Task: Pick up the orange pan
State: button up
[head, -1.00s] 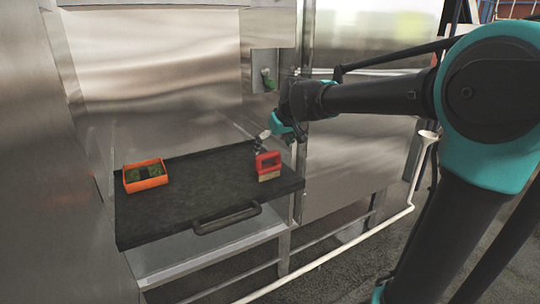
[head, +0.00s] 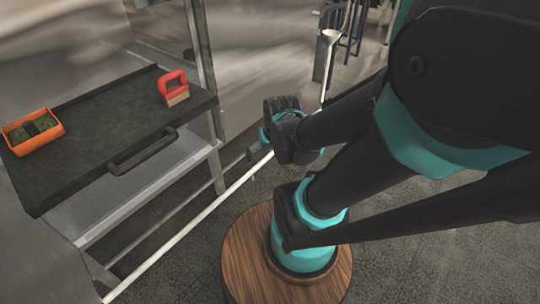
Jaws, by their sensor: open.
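The orange pan (head: 40,141) is a small rectangular tray at the left edge of the view. It holds green stuff and a dark block in its middle. It sits on the left end of a dark shelf (head: 95,128). My gripper (head: 248,158) is small and partly blurred against the floor. It is open, with nothing seen in it. It is well to the right of the pan, off the shelf's right end and apart from it.
A red-handled brush (head: 173,88) stands on the shelf's right part. The shelf has a dark front handle (head: 145,152). A long white pipe (head: 210,208) runs low in front of the metal frame. The shelf between pan and brush is clear.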

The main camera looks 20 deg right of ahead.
aim_at(25, 135)
jog(key=u, duration=1.45)
